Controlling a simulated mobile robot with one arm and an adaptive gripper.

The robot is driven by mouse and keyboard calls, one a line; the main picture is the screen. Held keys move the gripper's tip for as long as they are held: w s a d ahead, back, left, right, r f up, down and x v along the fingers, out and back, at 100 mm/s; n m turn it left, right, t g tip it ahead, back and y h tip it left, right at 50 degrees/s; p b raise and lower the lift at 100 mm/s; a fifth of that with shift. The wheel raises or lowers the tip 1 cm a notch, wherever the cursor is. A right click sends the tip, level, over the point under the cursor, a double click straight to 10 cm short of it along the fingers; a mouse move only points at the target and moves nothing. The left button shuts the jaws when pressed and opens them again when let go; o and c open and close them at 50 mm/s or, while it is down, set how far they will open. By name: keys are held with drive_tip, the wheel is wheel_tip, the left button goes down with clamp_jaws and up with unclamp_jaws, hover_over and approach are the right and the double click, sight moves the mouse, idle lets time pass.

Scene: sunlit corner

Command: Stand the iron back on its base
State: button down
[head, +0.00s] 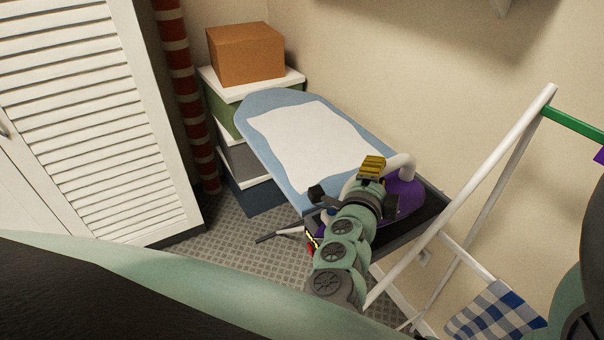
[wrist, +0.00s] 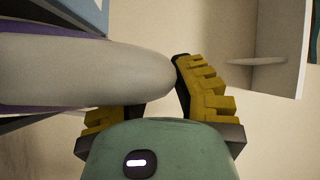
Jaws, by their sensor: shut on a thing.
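The iron (head: 405,197) has a purple body and a pale, rounded handle (head: 404,163). It is at the near right end of the blue ironing board (head: 262,101), over a dark tray. My gripper (head: 371,167), with yellow finger pads, is at the handle. In the wrist view the pale handle (wrist: 90,70) runs in from the left between the fingers, and my gripper (wrist: 152,97) is shut on it. My arm hides much of the iron, so I cannot tell how its base sits.
A white cloth (head: 312,145) lies on the board. Stacked boxes with an orange one (head: 246,52) on top stand behind it. A white drying rack (head: 500,165) with a checked cloth (head: 497,314) stands close on the right. A louvred cupboard (head: 85,110) is on the left.

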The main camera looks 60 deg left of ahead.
sight(401, 170)
drive_tip(key=w, duration=0.3)
drive_tip(key=w+p, duration=0.1)
drive_tip(key=w, duration=0.5)
drive_tip(key=shift+a+f+p, duration=0.1)
drive_tip(key=shift+a+p, duration=0.2)
drive_tip(key=shift+w+f, duration=0.15)
drive_tip(key=shift+w, duration=0.2)
drive_tip(key=shift+a+f, duration=0.1)
drive_tip(key=shift+f, duration=1.65)
drive_tip(key=c, duration=0.9)
unclamp_jaws()
drive_tip(key=shift+s+f, duration=0.1)
